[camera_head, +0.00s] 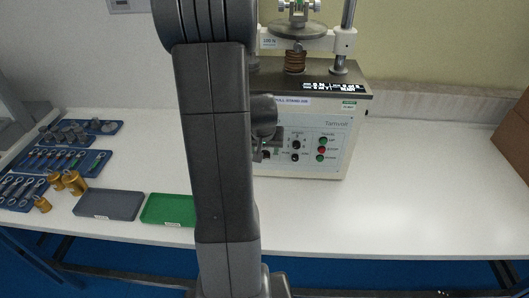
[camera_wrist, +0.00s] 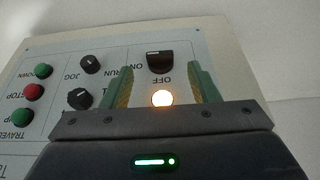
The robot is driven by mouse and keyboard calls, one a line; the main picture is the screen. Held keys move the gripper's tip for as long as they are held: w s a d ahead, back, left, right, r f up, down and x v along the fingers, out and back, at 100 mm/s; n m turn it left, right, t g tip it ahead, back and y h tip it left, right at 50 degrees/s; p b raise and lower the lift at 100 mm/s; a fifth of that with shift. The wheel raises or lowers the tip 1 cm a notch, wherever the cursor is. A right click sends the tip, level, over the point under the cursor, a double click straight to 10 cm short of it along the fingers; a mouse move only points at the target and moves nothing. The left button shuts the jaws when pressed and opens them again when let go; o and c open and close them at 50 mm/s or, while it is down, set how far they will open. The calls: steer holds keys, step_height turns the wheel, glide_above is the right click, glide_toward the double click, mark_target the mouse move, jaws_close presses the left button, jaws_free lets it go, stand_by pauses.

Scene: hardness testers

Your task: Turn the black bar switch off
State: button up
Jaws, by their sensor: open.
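The black bar switch (camera_wrist: 160,61) is on the tester's panel in the wrist view, with "OFF" printed below it. Which marking its bar points to is not clear. A lamp (camera_wrist: 162,98) just below it glows orange-white. My gripper (camera_wrist: 160,67) is open, its two green-backed fingers on either side of the switch in the picture, with a gap to each. Whether the tips reach the panel's depth is unclear. In the head view my arm hides the switch and most of the gripper. The tester (camera_head: 330,148) stands on the white table there.
The panel also carries two black knobs (camera_wrist: 79,98) and green and red buttons (camera_wrist: 33,92), left of the gripper. In the head view, a grey tray (camera_head: 108,205), a green tray (camera_head: 167,210), brass weights (camera_head: 75,182) and blue part trays lie left.

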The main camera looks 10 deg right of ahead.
mark_target(265, 156)
steer(key=shift+x, duration=1.65)
steer(key=c, duration=1)
